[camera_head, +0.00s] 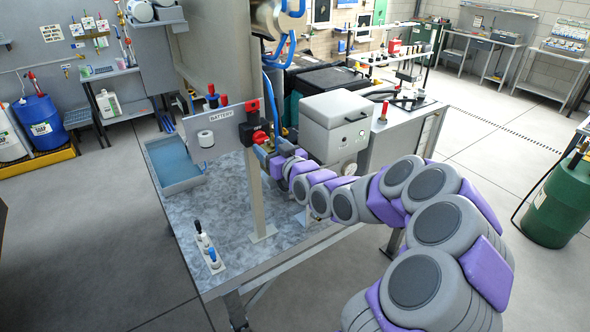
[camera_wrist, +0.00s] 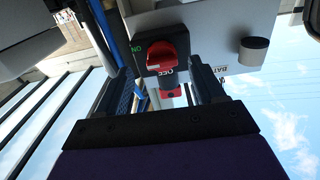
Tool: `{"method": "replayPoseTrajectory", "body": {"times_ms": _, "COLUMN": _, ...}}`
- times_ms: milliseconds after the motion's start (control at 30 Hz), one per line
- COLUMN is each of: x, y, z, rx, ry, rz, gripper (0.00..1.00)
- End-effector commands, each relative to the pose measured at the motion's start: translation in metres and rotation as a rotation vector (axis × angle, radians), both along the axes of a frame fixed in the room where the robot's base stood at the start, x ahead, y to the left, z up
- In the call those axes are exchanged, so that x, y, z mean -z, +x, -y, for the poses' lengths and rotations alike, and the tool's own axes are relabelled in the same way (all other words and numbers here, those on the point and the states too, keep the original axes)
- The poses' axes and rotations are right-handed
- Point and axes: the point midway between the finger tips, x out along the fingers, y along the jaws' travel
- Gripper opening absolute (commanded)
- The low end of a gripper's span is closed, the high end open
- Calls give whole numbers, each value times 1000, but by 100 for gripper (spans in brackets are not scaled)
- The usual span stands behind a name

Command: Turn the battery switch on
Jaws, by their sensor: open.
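The battery switch (camera_head: 260,137) is a red knob on a black base at the right end of a grey panel marked BATTERY (camera_head: 222,116). In the wrist view the red knob (camera_wrist: 166,55) is near the top, with a green ON mark to its left and an OFF mark just below it. That view appears upside down. My gripper (camera_wrist: 162,74) is open, with one dark finger on each side of the switch and clear gaps to the knob. In the head view my gripper (camera_head: 272,152) is close to the switch, partly hidden by my arm.
A second red part (camera_head: 253,106) is above the switch. A white round knob (camera_head: 206,138) sticks out of the panel to the left. A grey box (camera_head: 337,108) stands right of my gripper. A metal post (camera_head: 256,200) rises from the bench (camera_head: 225,225). A blue tray (camera_head: 172,165) is at left.

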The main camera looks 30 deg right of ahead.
Motion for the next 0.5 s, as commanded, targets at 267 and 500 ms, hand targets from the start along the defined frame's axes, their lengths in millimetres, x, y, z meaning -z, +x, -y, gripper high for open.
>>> {"method": "replayPoseTrajectory", "body": {"times_ms": 267, "x": 1, "y": -44, "z": 3, "rx": 2, "ry": 0, "rz": 0, "gripper": 68}}
{"method": "replayPoseTrajectory", "body": {"times_ms": 500, "x": 1, "y": -78, "z": 4, "rx": 3, "ry": 0, "rz": 0, "gripper": 68}}
